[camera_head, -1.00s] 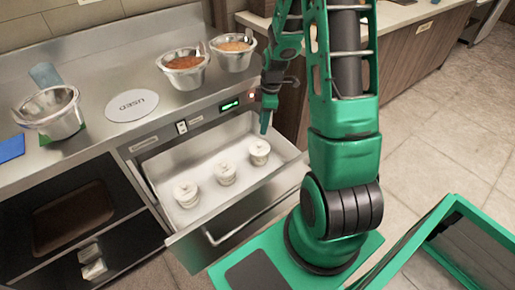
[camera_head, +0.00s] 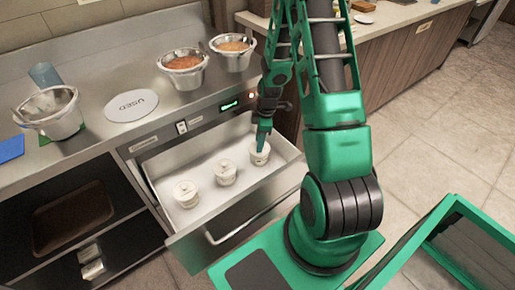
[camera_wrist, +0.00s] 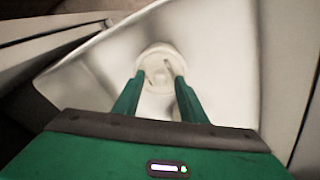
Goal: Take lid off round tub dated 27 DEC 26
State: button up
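Three small white round lidded tubs stand in a row in the open steel drawer: a left tub (camera_head: 187,195), a middle tub (camera_head: 225,173) and a right tub (camera_head: 261,157). No date is legible on any of them. My gripper (camera_head: 263,145) is at the top of the right tub and partly hides it. In the wrist view my gripper (camera_wrist: 160,78) is open, its two green fingers apart at either side of the lid (camera_wrist: 160,65) of a white tub. I cannot tell whether the fingers touch the lid.
The drawer (camera_head: 207,205) has raised walls around the tubs. On the counter above stand two bowls of sauce (camera_head: 184,70) (camera_head: 233,54), an empty steel bowl (camera_head: 52,112) and a round disc marked USED (camera_head: 131,105). A blue item (camera_head: 11,148) lies far left.

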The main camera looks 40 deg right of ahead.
jog(key=shift+f, duration=0.1)
grip_shut()
dwell(0.4)
